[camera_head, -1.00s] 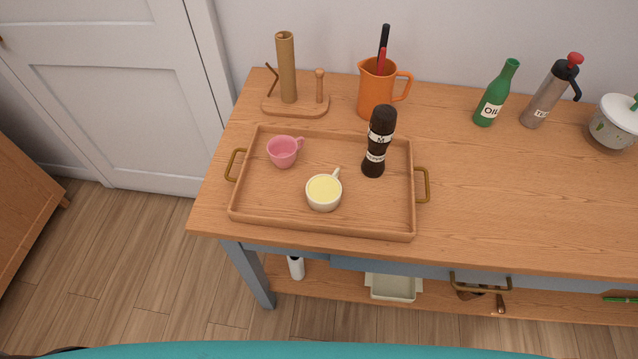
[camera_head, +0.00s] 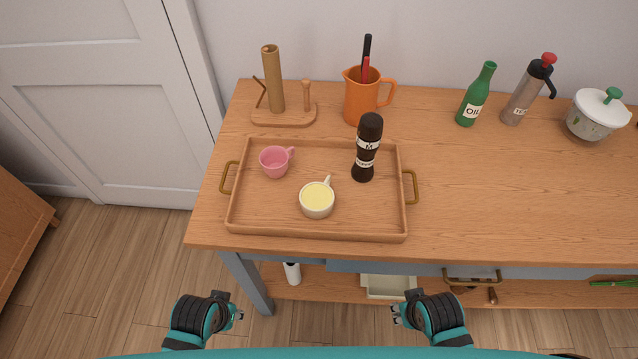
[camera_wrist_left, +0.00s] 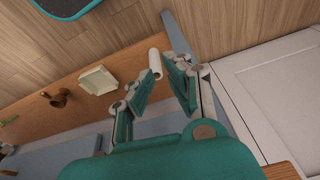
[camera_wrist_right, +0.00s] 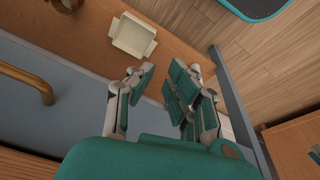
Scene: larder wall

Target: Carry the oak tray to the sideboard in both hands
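The oak tray (camera_head: 260,225) lies flat on the wooden worktop, with a brass handle at its left end (camera_head: 229,178) and another at its right end (camera_head: 411,187). A pink cup (camera_head: 275,162), a white cup with pale yellow contents (camera_head: 317,200) and an upright dark pepper mill (camera_head: 366,150) stand in it. My left gripper (camera_head: 238,314) is below and in front of the worktop's edge, apart from the tray. My right gripper (camera_head: 397,314) is likewise in front, below the tray's right end. Both wrist views show parted fingers with nothing between them.
Behind the tray stand a wooden paper-roll holder (camera_head: 284,118) and an orange jug (camera_head: 361,98) with utensils. A green oil bottle (camera_head: 477,95), a grey bottle (camera_head: 528,92) and a white lidded pot (camera_head: 596,117) stand right. The worktop (camera_head: 510,190) right of the tray is clear.

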